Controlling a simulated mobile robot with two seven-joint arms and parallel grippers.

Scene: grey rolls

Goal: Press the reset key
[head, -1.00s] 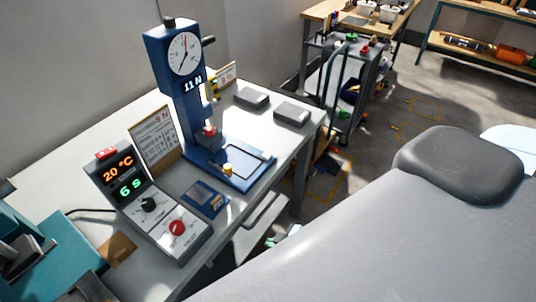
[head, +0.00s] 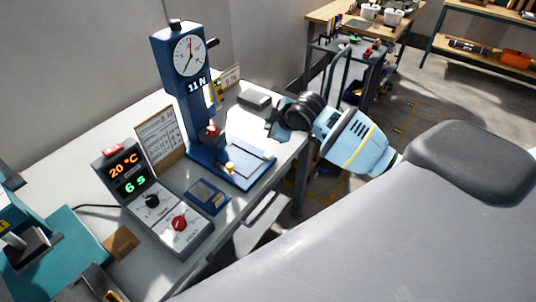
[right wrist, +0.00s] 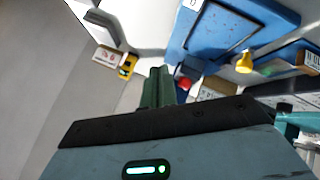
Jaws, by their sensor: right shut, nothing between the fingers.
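A control box (head: 165,225) with a "20 °C" and "6 s" display stands on the table. It has a red key (head: 112,149) on top, a black knob (head: 152,201) and a red knob (head: 180,223). No label identifies which is the reset key. My right gripper (head: 272,124) is shut and empty, right of the tester. My left gripper is not in view.
A yellow part (head: 230,167) sits on the tester's base. A blue tray (head: 207,196) and printed card (head: 160,138) stand nearby. A teal machine (head: 50,240) fills the lower left. A grey block (head: 255,99) lies behind my gripper. A trolley (head: 345,70) stands beyond the table.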

